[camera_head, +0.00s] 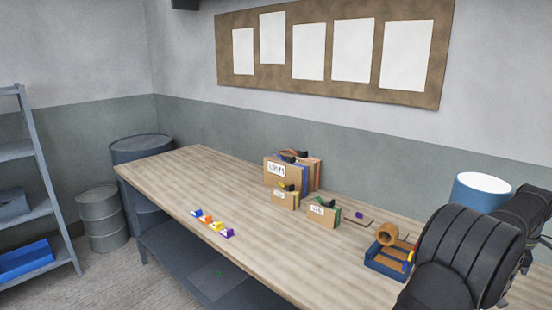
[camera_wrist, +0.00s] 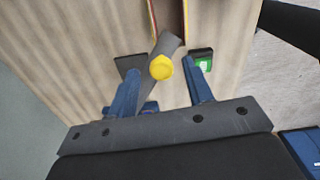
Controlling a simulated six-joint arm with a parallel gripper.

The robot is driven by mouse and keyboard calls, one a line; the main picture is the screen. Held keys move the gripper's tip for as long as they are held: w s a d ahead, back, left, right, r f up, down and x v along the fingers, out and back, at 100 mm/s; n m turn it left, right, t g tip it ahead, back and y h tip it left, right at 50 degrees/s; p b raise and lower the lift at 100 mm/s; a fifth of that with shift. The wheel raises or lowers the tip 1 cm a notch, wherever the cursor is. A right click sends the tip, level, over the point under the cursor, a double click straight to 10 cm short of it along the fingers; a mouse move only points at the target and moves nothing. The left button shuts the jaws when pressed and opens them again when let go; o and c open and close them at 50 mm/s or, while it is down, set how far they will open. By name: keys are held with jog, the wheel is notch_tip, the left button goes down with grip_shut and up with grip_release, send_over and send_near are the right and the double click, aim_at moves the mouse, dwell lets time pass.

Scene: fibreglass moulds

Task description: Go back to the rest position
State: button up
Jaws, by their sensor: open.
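My gripper (camera_wrist: 166,66) shows in the wrist view with its two blue fingers apart. A dark grey cylinder with a yellow round end (camera_wrist: 161,67) shows between the fingers in the picture; I cannot tell its distance from them. A small green and white piece (camera_wrist: 203,62) shows by the right fingertip, partly hidden. In the head view my black arm fills the lower right, and the gripper cannot be made out there.
A wooden bench (camera_head: 190,170) carries several small coloured pieces (camera_head: 213,226), labelled brown holders (camera_head: 284,172), a blue tray (camera_head: 385,268) with a brown roll (camera_head: 388,235), and a blue and white cylinder (camera_head: 480,190). The bench's left part is clear.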

notch_tip(320, 180, up, 16)
notch_tip(320, 180, down, 17)
jog(key=shift+r, duration=0.2)
jog(key=shift+a+m, duration=0.7)
jog(key=shift+a, duration=0.1)
